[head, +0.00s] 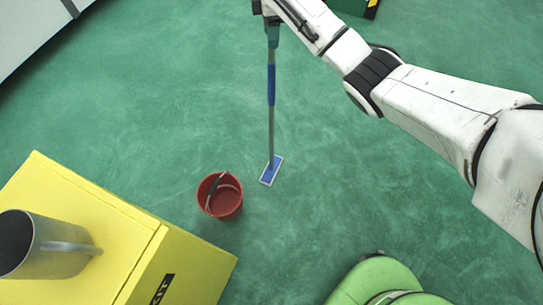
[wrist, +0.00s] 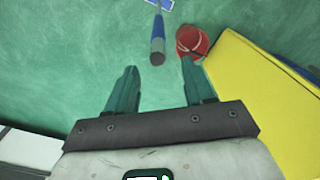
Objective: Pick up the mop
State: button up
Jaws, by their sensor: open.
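The mop (head: 271,120) stands upright on the green floor, with a grey and blue handle and a flat blue and white head (head: 271,170). My gripper (head: 272,38) is at the top of the handle in the head view and hides its upper end. In the wrist view my gripper (wrist: 159,66) is open, with two green fingers apart. The end of the mop handle (wrist: 157,48) shows just beyond the fingertips, roughly midway between them. Nothing is held. The exact depth between fingertips and handle is hard to tell.
A red bucket (head: 226,201) stands on the floor beside the mop head; it also shows in the wrist view (wrist: 192,42). A yellow box (head: 130,215) with a grey metal mug (head: 55,262) on it stands lower left. Open green floor lies left of the mop.

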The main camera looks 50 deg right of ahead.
aim_at(271, 56)
notch_tip(271, 56, down, 9)
jog(key=shift+w+d+p, duration=0.1)
jog(key=shift+d+p, duration=0.05)
jog(key=shift+p, duration=0.35)
jog(key=shift+c, duration=0.4)
grip_shut()
jog(key=shift+r, duration=0.15)
dwell(0.7)
